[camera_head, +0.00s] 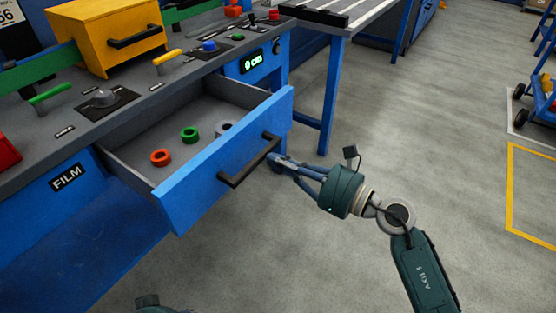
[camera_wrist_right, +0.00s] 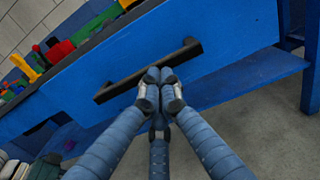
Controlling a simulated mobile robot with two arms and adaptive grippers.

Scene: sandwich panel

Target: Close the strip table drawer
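The blue strip table drawer (camera_head: 215,172) stands pulled out from the workbench, its grey inside showing. Its black bar handle (camera_head: 248,162) is on the front panel and also shows in the right wrist view (camera_wrist_right: 118,86). My right gripper (camera_head: 274,159) is at the drawer front by the right end of the handle. In the right wrist view its fingers (camera_wrist_right: 157,80) are together, with the tips overlapping the middle of the handle. Nothing shows between them; I cannot tell if they touch the handle. Only a dark green part of my left arm shows at the bottom edge; its fingers are hidden.
An orange ring (camera_head: 161,157), a green ring (camera_head: 189,134) and a grey ring (camera_head: 223,127) lie in the drawer. A yellow box (camera_head: 105,35) stands on the bench top. A blue-legged table (camera_head: 329,95) stands right of the drawer.

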